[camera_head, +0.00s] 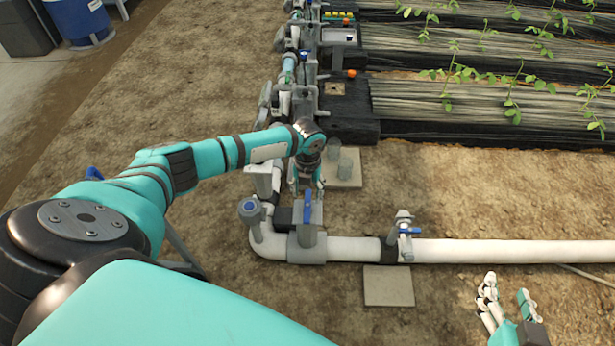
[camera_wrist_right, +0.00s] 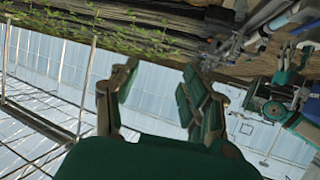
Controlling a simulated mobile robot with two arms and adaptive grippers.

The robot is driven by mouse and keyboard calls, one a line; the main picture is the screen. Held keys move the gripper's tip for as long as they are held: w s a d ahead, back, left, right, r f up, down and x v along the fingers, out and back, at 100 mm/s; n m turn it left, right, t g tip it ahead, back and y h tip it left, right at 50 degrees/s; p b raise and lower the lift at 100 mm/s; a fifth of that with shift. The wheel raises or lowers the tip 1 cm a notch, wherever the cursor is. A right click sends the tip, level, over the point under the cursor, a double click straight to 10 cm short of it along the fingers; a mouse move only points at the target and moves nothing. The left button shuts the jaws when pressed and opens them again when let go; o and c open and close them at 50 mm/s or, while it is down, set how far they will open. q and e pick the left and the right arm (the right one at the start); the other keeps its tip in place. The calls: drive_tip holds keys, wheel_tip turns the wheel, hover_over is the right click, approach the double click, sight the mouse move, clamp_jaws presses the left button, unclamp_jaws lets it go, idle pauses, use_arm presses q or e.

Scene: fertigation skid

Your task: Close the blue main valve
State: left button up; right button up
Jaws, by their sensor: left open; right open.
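A large grey valve body (camera_head: 307,246) sits on the white pipe near its left elbow, with a blue handle (camera_head: 307,212) pointing away from me. I take this to be the blue main valve. A smaller grey valve with a blue lever (camera_head: 409,230) stands farther right on the same pipe. My left gripper (camera_head: 307,186) is at the far end of the large valve's handle and partly hides what is there; I cannot tell if it touches. It is open. My right gripper (camera_head: 508,304) is open and empty over bare ground, and its fingers show in the right wrist view (camera_wrist_right: 158,92).
The white pipe (camera_head: 490,251) runs right across the ground. A square paving slab (camera_head: 388,286) lies before it. A grey capped fitting (camera_head: 249,207) stands left of the large valve. The pipe manifold (camera_head: 287,70) and plant beds (camera_head: 480,100) lie behind. The ground front right is mostly clear.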

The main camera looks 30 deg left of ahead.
use_arm(q)
wheel_tip(320, 180, up, 2)
drive_tip(key=shift+p, duration=0.9)
use_arm(e)
drive_tip(key=s+d+f+g+h, duration=0.1)
drive_tip(key=s+d+f+g, duration=0.1)
drive_tip(key=s+f+g, duration=0.3)
drive_tip(key=shift+s+d+f+h, duration=0.3)
drive_tip(key=shift+s+d+f, duration=0.1)
drive_tip(key=shift+s+f, duration=0.35)
drive_tip(key=shift+s+r, duration=0.1)
